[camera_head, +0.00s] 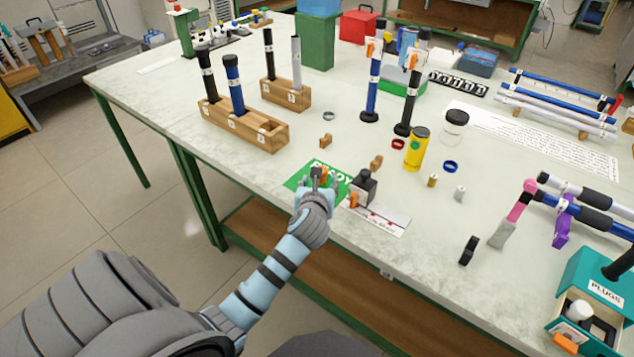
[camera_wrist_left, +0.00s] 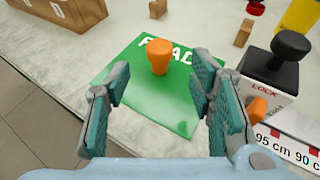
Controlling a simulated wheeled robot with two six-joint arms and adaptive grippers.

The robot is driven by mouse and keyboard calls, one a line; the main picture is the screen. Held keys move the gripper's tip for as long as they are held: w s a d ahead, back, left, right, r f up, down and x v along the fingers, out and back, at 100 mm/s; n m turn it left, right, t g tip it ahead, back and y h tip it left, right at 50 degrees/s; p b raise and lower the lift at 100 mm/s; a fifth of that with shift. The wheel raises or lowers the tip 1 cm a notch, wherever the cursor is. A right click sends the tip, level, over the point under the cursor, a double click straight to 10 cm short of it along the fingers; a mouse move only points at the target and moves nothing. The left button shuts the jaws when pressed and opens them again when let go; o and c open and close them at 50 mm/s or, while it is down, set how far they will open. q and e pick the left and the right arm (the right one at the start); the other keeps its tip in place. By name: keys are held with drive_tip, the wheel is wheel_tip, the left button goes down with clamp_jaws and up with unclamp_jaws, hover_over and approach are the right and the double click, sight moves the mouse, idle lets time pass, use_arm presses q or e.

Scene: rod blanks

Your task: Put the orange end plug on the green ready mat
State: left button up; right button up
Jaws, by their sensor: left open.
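The green ready mat (camera_head: 295,183) lies near the table's front edge, partly hidden by my left gripper; it also shows in the left wrist view (camera_wrist_left: 130,98). The orange end plug (camera_wrist_left: 158,56) stands upright on the mat, by its white lettering, and shows as a small orange patch in the head view (camera_head: 324,176). My left gripper (camera_wrist_left: 158,78) is open and empty over the mat, also seen in the head view (camera_head: 318,178). Its fingers are apart on either side of the plug in the wrist picture, with no visible contact. My right gripper is out of view.
Just right of the mat stands a dark lock block (camera_head: 364,187) with a knob, beside a white measuring strip (camera_head: 385,222). Small wooden blocks (camera_head: 325,141) and a yellow canister (camera_head: 416,150) stand behind. A teal plugs box (camera_head: 600,290) is at the right.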

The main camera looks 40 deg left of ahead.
use_arm(q)
drive_tip(key=p+v, duration=0.1)
drive_tip(key=v, duration=0.4)
drive_tip(key=shift+s+d+r, duration=0.1)
drive_tip(key=shift+s+r, duration=0.05)
